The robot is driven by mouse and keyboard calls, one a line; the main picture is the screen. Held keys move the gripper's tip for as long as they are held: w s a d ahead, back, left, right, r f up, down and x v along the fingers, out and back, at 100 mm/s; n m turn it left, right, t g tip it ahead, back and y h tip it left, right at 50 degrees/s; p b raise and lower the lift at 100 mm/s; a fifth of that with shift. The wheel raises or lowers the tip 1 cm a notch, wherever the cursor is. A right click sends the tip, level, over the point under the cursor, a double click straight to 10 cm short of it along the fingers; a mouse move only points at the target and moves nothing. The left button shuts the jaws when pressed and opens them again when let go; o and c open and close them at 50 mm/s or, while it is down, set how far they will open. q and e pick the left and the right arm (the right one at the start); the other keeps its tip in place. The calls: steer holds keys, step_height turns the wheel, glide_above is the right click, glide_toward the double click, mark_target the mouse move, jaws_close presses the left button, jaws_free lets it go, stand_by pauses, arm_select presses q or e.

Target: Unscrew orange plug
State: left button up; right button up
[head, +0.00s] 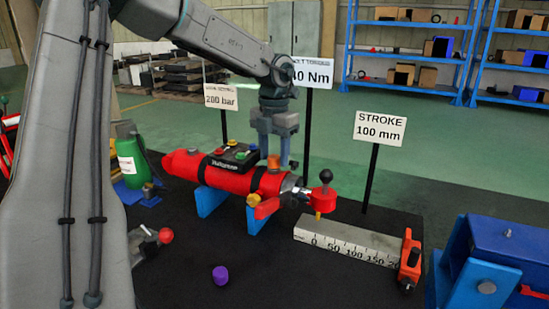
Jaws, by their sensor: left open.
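The orange plug (274,162) stands upright on top of the red hydraulic cylinder (225,173), near its right end. My left gripper (275,156) points down from above, open, with its fingertips just over the plug. One finger is to the left and one to the right in the picture. I cannot tell whether the fingers touch the plug. The cylinder lies on blue supports (210,200) on the dark table. Another orange fitting (253,200) sits on the cylinder's near side. My right gripper is not in view.
A control box with coloured buttons (234,154) sits on the cylinder. Sign posts rise behind.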

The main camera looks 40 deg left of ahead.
arm_select(q)
steer(key=shift+m, duration=0.7)
steer(key=m+p, duration=0.1)
steer(key=m, duration=0.1)
steer(key=shift+r+m+p, duration=0.15)
steer(key=shift+m+p, duration=0.15)
steer(key=m, duration=0.2)
steer(key=shift+m+p, duration=0.3)
steer(key=shift+p, duration=0.05)
steer(key=m+p, duration=0.1)
steer(key=m, duration=0.1)
steer(key=shift+m, duration=0.3)
steer(key=m, duration=0.2)
steer(key=shift+m+p, duration=0.3)
steer(key=shift+p, duration=0.05)
steer(key=shift+m+p, duration=0.5)
steer(key=shift+m, duration=0.7)
steer(key=m, duration=0.3)
steer(key=shift+p, duration=0.3)
steer(key=m+p, duration=0.1)
steer(key=m, duration=0.2)
steer(key=shift+m, duration=1.1)
steer(key=shift+m+p, duration=0.4)
steer(key=shift+m, duration=0.5)
steer(key=m, duration=0.3)
